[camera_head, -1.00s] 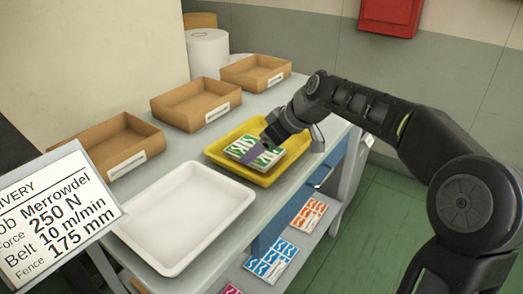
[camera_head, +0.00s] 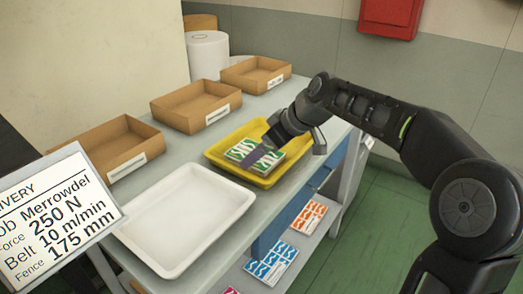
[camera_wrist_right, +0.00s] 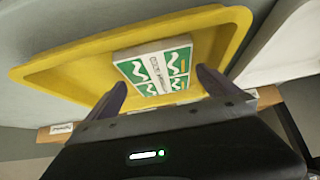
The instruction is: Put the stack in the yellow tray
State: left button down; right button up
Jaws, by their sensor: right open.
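The stack of green-and-white printed cards (camera_head: 270,163) lies flat inside the yellow tray (camera_head: 222,158). In the right wrist view the stack (camera_wrist_right: 157,68) rests on the floor of the yellow tray (camera_wrist_right: 75,68), near one long wall. My right gripper (camera_head: 266,151) is over the tray, with one dark finger across the stack in the head view. In the right wrist view its fingers (camera_wrist_right: 161,78) are spread apart, one toward each side of the stack. Whether either finger touches it is unclear. My left gripper is not in view.
An empty white tray (camera_head: 160,261) sits in front of the yellow tray on the grey bench. Cardboard boxes (camera_head: 190,104) line the back. Blue (camera_head: 270,262) and orange (camera_head: 307,216) card sets lie on the lower shelf. A job sign (camera_head: 58,222) stands at left.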

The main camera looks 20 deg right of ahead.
jog(key=p+v, duration=0.1)
jog(key=v, duration=1)
jog(key=shift+s+r, duration=0.1)
jog(key=shift+r, duration=0.05)
